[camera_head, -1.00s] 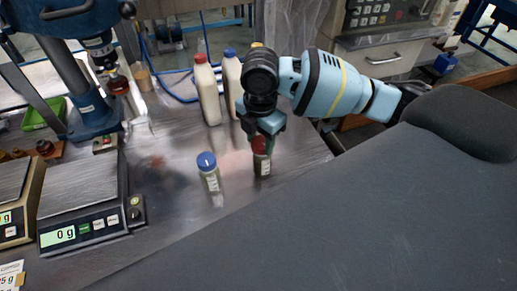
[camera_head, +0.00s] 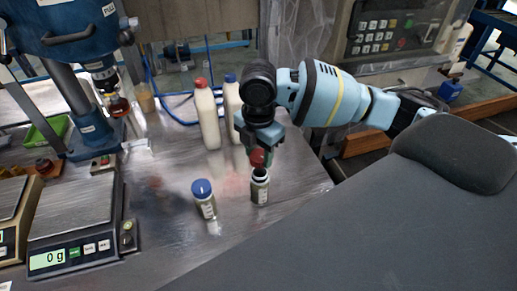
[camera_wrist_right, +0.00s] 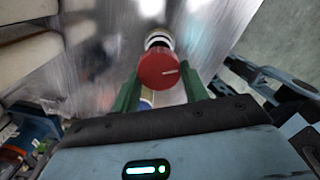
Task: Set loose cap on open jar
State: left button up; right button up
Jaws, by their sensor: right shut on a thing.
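My right gripper (camera_head: 257,163) is shut on a red cap (camera_head: 257,157). In the wrist view the red cap (camera_wrist_right: 158,71) sits between the green fingertips. An open jar (camera_head: 260,190) with a white rim and dark mouth stands upright on the metal table, just below the cap in the head view. The cap appears apart from the rim, which shows clear of it. In the wrist view the jar (camera_wrist_right: 158,39) shows partly behind the cap. My left gripper is not in view.
A blue-capped jar (camera_head: 204,200) stands left of the open jar. Two white bottles, one red-capped (camera_head: 207,118) and one blue-capped (camera_head: 232,108), stand behind. A scale (camera_head: 72,220) reading 0 g and a blue drill press (camera_head: 92,125) are at left. The front metal table (camera_head: 165,250) is clear.

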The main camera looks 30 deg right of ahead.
aim_at(258, 173)
jog(key=shift+f, duration=1.5)
jog(key=shift+f, duration=0.2)
jog(key=shift+f, duration=0.3)
jog(key=shift+f, duration=0.3)
jog(key=shift+f, duration=0.7)
dwell(0.6)
jog(key=o, duration=1)
jog(key=shift+o, duration=0.2)
jog(key=shift+r, duration=0.1)
